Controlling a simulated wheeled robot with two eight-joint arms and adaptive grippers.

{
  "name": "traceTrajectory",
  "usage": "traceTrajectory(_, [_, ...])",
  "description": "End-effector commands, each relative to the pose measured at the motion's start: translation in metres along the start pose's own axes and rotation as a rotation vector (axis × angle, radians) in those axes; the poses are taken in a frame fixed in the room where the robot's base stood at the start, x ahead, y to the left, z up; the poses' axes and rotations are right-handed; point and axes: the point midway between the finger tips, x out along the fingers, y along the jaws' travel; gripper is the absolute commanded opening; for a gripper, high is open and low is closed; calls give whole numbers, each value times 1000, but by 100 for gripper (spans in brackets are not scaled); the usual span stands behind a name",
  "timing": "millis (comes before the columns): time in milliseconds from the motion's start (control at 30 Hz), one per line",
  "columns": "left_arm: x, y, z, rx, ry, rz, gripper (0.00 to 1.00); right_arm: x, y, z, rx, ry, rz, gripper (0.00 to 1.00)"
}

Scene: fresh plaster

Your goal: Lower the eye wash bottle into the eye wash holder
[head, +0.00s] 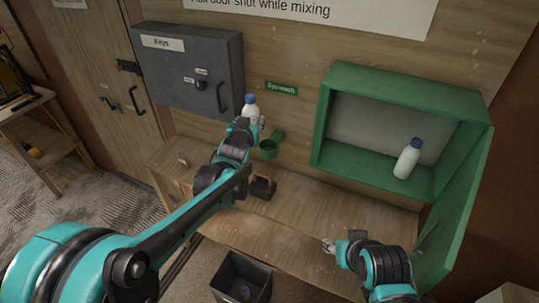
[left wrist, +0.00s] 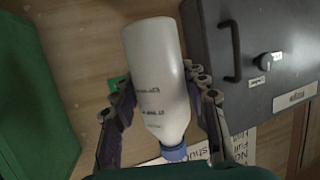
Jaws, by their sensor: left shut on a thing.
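My left gripper (head: 249,122) is shut on a white eye wash bottle (head: 251,106) with a blue cap, held upright. In the left wrist view my left gripper (left wrist: 161,88) has one finger on each side of the bottle (left wrist: 155,60). The green eye wash holder (head: 270,147), a small cup on the wall, is just right of and below the bottle in the head view. The bottle appears apart from it. A second white bottle (head: 407,160) stands in the open green cabinet (head: 345,158). My right gripper (head: 331,246) is over the bench's front; its jaws are too small to read.
A grey key box (head: 188,95) hangs left of the bottle, close behind my left arm. A green label (head: 282,89) is above the holder. The wooden bench (head: 330,205) has a dark object with an orange part (head: 263,187) below the holder. A dark bin (head: 240,275) stands lower down.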

Motion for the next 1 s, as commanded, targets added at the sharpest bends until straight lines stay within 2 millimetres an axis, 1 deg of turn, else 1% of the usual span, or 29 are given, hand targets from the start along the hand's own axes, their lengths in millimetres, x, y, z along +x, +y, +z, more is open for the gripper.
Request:
traceTrajectory(33, [11,6,8,1,1,2,5,9,0,6,0,0,0,46])
traceTrajectory(200, [39,21,24,1,0,1,5,25,0,18,0,0,0,46])
traceTrajectory(400, [67,36,42,1,0,1,5,40,0,29,0,0,0,46])
traceTrajectory(500, [76,40,48,0,0,1,5,45,0,32,0,0,0,46])
traceTrajectory(700, [86,45,53,0,0,0,5,49,0,35,0,0,0,46])
traceTrajectory(1000, [86,45,53,0,0,0,5,49,0,35,0,0,0,46])
